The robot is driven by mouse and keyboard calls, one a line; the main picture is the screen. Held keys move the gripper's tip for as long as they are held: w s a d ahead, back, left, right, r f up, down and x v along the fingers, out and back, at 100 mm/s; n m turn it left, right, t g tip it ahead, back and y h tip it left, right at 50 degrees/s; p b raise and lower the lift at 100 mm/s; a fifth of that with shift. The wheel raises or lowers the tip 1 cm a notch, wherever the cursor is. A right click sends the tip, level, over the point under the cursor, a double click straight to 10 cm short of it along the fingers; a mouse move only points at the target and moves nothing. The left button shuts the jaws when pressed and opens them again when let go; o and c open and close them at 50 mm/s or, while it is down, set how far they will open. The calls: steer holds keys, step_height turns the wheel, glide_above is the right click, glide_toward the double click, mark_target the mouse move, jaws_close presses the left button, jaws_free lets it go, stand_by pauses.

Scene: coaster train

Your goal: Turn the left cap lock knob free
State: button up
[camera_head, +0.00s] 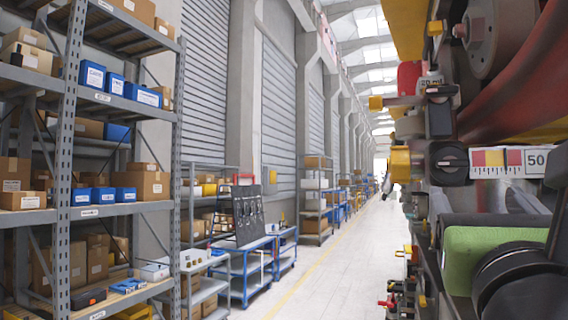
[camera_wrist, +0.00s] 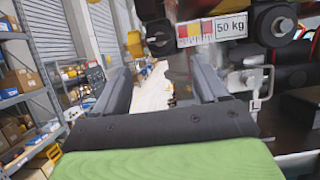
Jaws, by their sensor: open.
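A round black knob (camera_head: 449,163) sits on the machine's side at the left end of a label strip (camera_head: 505,161) marked 50 kg. I take it for the left lock knob. It also shows in the wrist view (camera_wrist: 158,38), past the fingertips. A second black knob (camera_wrist: 275,25) is at the strip's right end. My gripper (camera_wrist: 160,80) is open, with its two grey fingers apart and nothing between them. The left knob lies ahead of the gripper and apart from it. Whether the knob is locked or turned cannot be told.
The train or machine fills the right side, with yellow fittings (camera_head: 400,164) and a red rail (camera_head: 515,95) around the knob. Metal shelving (camera_head: 65,165) with boxes stands on the left. Blue carts (camera_head: 245,285) stand along the wall. The aisle floor (camera_head: 345,260) is clear.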

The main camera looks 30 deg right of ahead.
mark_target(454, 167)
steer(key=p+x, duration=0.4)
steer(key=x, duration=0.5)
steer(key=shift+w+d+r, duration=0.15)
steer(key=shift+w+r, duration=0.1)
steer(key=shift+r, duration=0.05)
steer(key=shift+w+d, duration=0.25)
steer(key=shift+d, duration=0.1)
steer(key=shift+a, duration=0.1)
steer(key=shift+c, duration=1)
steer(key=c, duration=0.9)
steer(key=shift+o, duration=0.2)
